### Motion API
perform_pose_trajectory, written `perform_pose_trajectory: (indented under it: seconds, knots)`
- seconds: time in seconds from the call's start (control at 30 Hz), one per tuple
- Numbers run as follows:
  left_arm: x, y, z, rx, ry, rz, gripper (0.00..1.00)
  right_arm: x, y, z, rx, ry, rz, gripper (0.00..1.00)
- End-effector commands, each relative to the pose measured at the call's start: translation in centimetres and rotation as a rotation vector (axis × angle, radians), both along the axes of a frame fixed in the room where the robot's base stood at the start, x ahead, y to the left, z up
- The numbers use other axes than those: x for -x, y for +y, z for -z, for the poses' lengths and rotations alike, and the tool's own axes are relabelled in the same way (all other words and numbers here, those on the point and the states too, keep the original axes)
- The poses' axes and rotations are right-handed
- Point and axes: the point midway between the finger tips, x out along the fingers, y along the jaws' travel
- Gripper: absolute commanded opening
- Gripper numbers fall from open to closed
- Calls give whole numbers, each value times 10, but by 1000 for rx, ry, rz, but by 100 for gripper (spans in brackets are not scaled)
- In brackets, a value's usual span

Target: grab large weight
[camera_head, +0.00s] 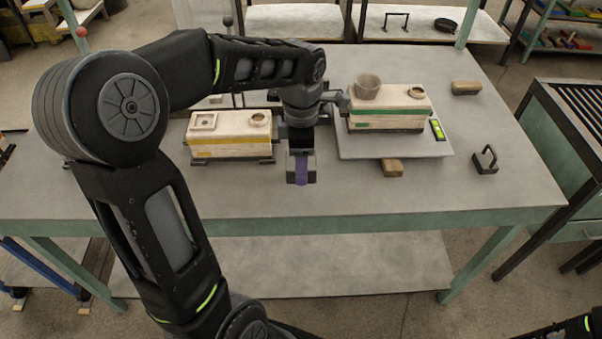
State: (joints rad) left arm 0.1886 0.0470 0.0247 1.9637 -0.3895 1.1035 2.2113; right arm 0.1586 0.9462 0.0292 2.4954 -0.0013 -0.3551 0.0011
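A dark weight with an upright loop handle (485,161) stands on the right part of the grey table (400,195). No other clear weight shows on this table, so I cannot compare its size. My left gripper (301,170) points down over the middle of the table, well to the left of the weight. Something purple shows at its fingertips, and I cannot tell whether it is a finger pad or a held thing. Part of my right arm shows at the bottom right corner, but its gripper is out of view.
A yellow-banded mould box (230,146) stands left of my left gripper. A green-banded mould box (385,125) with a cup (367,87) stands on a tilted plate (400,148), with a spirit level (438,130). Wooden blocks (392,168) (466,88) lie nearby. The table's front is clear.

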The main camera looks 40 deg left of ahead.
Motion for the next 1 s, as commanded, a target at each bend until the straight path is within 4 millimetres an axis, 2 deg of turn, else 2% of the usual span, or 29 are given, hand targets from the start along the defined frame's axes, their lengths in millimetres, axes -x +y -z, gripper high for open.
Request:
perform_pose_trajectory:
  seconds: [0.03,0.1,0.3,1.0]
  knots:
    - [-2,0,-11,-1,-10,1,0,0,0,1,0,0,0,55]
    - [-2,0,-22,-1,-9,1,0,0,0,1,0,0,0,55]
    - [-2,0,-40,-1,-7,1,0,0,0,2,0,0,0,55]
    - [-1,0,-42,-1,-5,1,0,0,0,1,0,0,0,55]
